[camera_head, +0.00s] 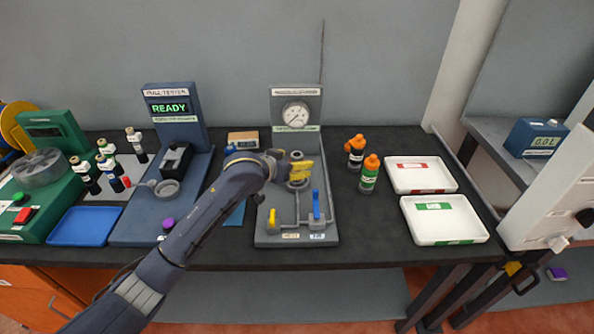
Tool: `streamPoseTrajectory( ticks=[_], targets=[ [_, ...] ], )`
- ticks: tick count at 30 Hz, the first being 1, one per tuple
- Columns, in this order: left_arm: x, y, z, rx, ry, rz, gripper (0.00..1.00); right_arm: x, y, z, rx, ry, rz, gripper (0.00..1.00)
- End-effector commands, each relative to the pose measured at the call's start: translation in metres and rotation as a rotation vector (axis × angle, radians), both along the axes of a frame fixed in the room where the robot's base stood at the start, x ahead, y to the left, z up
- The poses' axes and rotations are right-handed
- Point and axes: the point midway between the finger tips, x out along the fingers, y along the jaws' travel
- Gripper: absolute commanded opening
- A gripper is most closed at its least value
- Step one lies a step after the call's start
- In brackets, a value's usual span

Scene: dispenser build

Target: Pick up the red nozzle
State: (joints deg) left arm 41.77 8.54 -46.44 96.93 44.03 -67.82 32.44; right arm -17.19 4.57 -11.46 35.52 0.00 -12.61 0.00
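Several small dispenser tops with white heads and dark lower ends stand on a grey mat at the left. One of them (115,176) has a small red part (126,181) at its lower right; it looks like the red nozzle, but it is too small to be sure. My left gripper (288,168) is far to the right of it, over the gauge stand (296,100). A yellow part (301,172) shows at its fingertips; I cannot tell whether it is held or whether the fingers are open. My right gripper is out of view.
A blue tray (83,227) lies in front of the mat, beside the green machine (20,218). The pull tester (172,117) stands between mat and gauge stand. Two orange-topped bottles (369,177) and two white trays (445,238) are at the right.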

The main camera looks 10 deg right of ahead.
Motion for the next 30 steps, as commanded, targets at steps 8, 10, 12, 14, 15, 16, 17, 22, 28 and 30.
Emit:
streamPoseTrajectory(
  ticks=[8,10,12,14,15,16,17,22,28,30],
  targets=[
    [0.014,-0.013,-0.011,0.001,0.001,0.000,0.69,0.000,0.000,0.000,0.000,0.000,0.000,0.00],
    [0.015,-0.014,-0.012,0.000,0.000,0.000,0.69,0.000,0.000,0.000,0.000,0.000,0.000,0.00],
    [0.015,-0.014,-0.012,0.000,0.000,0.000,0.69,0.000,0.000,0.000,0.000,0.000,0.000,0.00],
    [0.015,-0.014,-0.012,0.000,0.000,0.000,0.69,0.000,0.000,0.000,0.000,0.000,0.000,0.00],
    [0.015,-0.014,-0.012,0.000,0.000,0.000,0.69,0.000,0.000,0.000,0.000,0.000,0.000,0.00],
    [0.015,-0.014,-0.012,0.000,0.000,0.000,0.69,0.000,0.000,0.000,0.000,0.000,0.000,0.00],
    [0.015,-0.014,-0.012,0.000,0.000,0.000,0.69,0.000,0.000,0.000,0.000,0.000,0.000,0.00],
    [0.015,-0.014,-0.012,0.000,0.000,0.000,0.52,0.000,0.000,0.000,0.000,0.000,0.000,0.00],
    [0.015,-0.014,-0.012,0.000,0.000,0.000,0.28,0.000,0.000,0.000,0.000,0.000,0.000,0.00],
    [0.015,-0.014,-0.012,0.000,0.000,0.000,0.20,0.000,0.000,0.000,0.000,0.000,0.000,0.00]
  ],
)
